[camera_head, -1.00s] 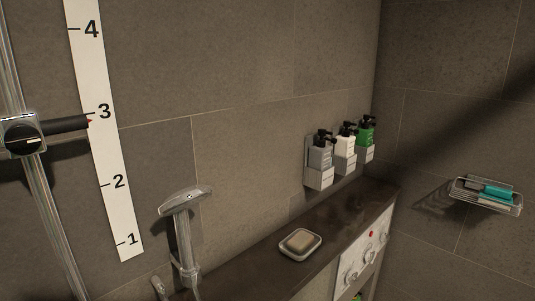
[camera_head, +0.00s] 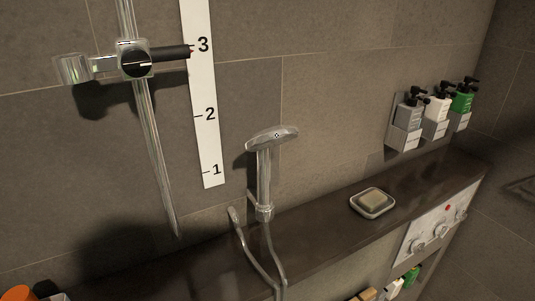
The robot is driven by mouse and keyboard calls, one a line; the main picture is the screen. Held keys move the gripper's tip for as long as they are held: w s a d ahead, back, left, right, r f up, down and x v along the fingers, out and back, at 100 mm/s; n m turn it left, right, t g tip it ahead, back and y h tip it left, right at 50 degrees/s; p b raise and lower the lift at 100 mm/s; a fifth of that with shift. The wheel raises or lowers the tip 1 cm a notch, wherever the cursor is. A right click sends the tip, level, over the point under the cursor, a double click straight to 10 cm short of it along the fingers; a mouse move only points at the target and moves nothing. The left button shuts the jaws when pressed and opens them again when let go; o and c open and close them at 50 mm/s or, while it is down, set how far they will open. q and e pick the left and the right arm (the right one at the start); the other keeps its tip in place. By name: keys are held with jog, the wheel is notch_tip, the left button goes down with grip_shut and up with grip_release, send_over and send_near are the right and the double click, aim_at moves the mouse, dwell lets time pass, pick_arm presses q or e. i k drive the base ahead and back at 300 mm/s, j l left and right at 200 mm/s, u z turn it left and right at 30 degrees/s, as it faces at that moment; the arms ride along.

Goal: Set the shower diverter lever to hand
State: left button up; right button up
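A white control panel (camera_head: 436,232) with several chrome knobs and a red dot is set in the front of the ledge at the right. The knobs (camera_head: 417,245) are small here; I cannot tell which is the diverter lever or its setting. A hand shower (camera_head: 272,140) stands upright on the ledge, with its hose (camera_head: 246,241) beside it. A vertical chrome rail (camera_head: 157,170) carries a slider (camera_head: 135,61) with a black handle pointing right, near the 3 on a white scale strip (camera_head: 205,90). Neither of my grippers is in view.
A soap dish (camera_head: 372,202) with soap sits on the dark ledge (camera_head: 325,227). Three pump bottles (camera_head: 436,108) are in wall holders above its right end. Small bottles and boxes (camera_head: 393,287) stand below the panel. An orange object (camera_head: 28,294) is at the lower left.

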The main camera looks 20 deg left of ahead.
aim_at(461, 215)
jog(key=i+l, duration=0.25)
jog(key=l, duration=0.2)
jog(key=i+l+z, duration=0.1)
jog(key=l, duration=0.35)
jog(key=i+l, duration=0.6)
jog(key=l, duration=0.3)
jog(key=i+l+z, duration=0.1)
jog(key=i+l, duration=0.15)
jog(key=l, duration=0.15)
jog(key=i+l, duration=0.25)
jog(key=l, duration=0.2)
